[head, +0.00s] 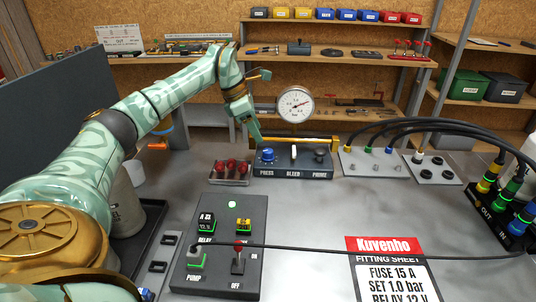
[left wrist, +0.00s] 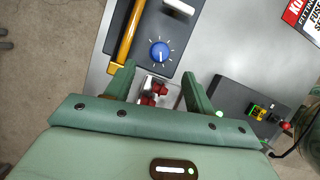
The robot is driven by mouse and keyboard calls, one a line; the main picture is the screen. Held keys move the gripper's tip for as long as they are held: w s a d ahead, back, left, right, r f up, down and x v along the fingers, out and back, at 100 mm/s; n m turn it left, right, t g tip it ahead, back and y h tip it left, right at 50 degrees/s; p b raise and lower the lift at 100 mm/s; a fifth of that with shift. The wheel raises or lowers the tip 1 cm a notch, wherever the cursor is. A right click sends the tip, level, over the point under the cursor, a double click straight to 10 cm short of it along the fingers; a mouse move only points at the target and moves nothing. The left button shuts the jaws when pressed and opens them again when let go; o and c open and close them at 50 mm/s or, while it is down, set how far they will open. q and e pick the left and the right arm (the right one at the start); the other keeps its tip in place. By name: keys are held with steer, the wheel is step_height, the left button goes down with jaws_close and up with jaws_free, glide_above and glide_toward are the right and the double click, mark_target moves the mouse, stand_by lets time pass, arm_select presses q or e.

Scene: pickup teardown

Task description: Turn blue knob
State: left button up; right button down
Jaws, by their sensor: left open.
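The blue knob (head: 268,155) sits at the left end of a dark panel (head: 293,172) marked PRESS, BLEED and PRIME. In the left wrist view the blue knob (left wrist: 159,52) has white marks around it and lies just beyond the fingertips, between their lines. My left gripper (head: 262,108) is open and empty, above and slightly left of the knob, one finger pointing down near the panel's back left. In the left wrist view my left gripper (left wrist: 158,73) has its fingers apart, not touching the knob. My right gripper is not in view.
A round gauge (head: 295,104) stands behind the panel, above a yellow bar (head: 305,140). A clear tray of red parts (head: 230,172) is left of the panel. A dark relay board (head: 222,265) is in front, with a cable running right. The grey bench centre is clear.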

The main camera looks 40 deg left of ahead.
mark_target(267, 150)
arm_select(q)
steer(key=b+x, duration=0.2)
steer(key=x, duration=0.6)
steer(key=shift+r, duration=0.1)
steer(key=c, duration=1)
